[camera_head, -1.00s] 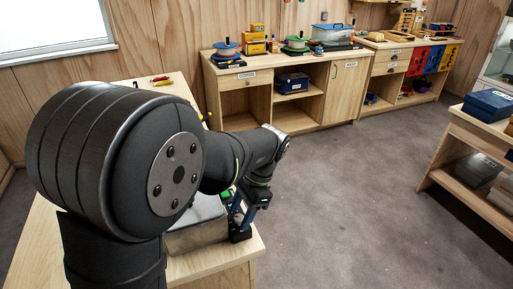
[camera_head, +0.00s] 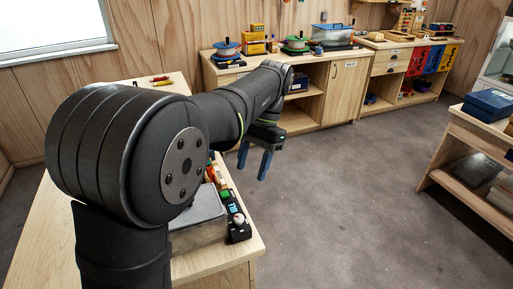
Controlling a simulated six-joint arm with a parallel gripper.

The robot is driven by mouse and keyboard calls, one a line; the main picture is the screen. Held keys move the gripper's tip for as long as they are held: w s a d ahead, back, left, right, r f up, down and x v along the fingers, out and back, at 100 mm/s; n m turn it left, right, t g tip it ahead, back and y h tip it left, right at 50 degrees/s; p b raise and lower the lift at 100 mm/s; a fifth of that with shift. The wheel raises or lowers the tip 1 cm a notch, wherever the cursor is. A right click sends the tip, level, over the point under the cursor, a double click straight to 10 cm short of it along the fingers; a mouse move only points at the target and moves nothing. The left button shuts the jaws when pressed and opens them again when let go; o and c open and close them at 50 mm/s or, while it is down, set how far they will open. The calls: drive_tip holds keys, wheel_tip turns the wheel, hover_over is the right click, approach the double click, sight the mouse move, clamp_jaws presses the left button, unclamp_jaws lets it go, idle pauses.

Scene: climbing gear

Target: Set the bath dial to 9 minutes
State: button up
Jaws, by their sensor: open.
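The bath is a grey metal box (camera_head: 196,222) near the front right edge of the wooden bench. A dark control unit (camera_head: 238,235) stands along its right side, with a small bluish display (camera_head: 232,207). A pale round knob, which looks like the dial (camera_head: 239,218), sits on that unit below the display. The display's figures and the dial's setting are too small to read. My gripper (camera_head: 253,176) is open and empty, with its two blue fingers pointing down. In the picture it is above and a little right of the control unit, apart from it.
My arm hides part of the bench and the bath's left side. Small coloured items (camera_head: 216,172) lie behind the bath. Tools with red and yellow handles (camera_head: 161,80) lie at the bench's far end. A cabinet with rope spools (camera_head: 227,48) stands behind.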

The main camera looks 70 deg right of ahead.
drive_tip(key=shift+v, duration=2.05)
drive_tip(key=m, duration=0.1)
approach(239, 217)
drive_tip(key=x, duration=0.8)
drive_tip(key=c, duration=1)
drive_tip(key=shift+t, duration=0.3)
